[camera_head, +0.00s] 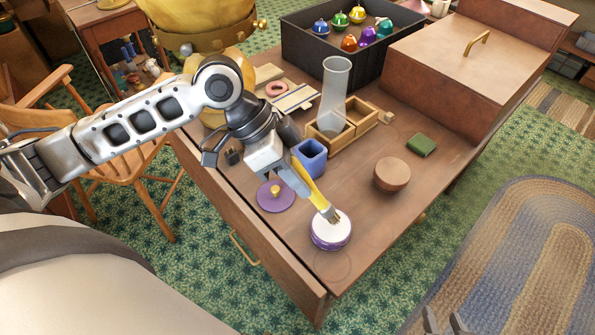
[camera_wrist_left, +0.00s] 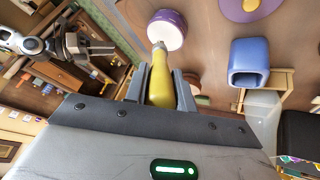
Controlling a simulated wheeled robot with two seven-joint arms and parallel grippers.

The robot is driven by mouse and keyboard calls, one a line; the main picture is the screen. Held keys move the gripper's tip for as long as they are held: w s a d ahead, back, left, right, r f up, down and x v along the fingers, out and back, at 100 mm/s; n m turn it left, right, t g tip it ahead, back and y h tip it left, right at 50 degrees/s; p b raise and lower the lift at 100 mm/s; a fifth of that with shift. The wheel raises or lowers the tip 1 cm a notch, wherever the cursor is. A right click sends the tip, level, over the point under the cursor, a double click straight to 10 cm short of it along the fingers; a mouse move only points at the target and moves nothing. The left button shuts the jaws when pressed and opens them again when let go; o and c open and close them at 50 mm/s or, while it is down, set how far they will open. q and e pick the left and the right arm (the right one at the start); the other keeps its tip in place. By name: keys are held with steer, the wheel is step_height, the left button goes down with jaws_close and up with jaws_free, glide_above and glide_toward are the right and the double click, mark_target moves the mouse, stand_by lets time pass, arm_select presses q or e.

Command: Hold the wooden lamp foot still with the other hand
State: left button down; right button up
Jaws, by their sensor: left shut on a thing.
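The wooden lamp foot (camera_head: 391,175) is a round, reddish-brown block standing on the right part of the desk, with nothing touching it. My left gripper (camera_head: 298,181) is shut on the yellow handle of a brush (camera_head: 312,193), which also shows in the left wrist view (camera_wrist_left: 160,80). The brush points down, its bristles at the white top of a round purple-sided tin (camera_head: 331,232); I cannot tell whether they touch. My right gripper (camera_head: 445,322) is at the bottom edge of the head view, its fingers apart and empty, off the desk and well away from the lamp foot.
A purple disc with a yellow knob (camera_head: 276,195) and a blue cup (camera_head: 311,157) are near my left gripper. Behind stand a wooden tray (camera_head: 352,132) with a glass cylinder (camera_head: 334,90) and a green block (camera_head: 422,145). Bare desk surrounds the lamp foot.

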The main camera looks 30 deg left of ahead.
mark_target(297, 164)
arm_select(q)
steer(key=shift+f, duration=0.5)
arm_select(e)
steer(key=shift+f, duration=0.2)
stand_by(0.6)
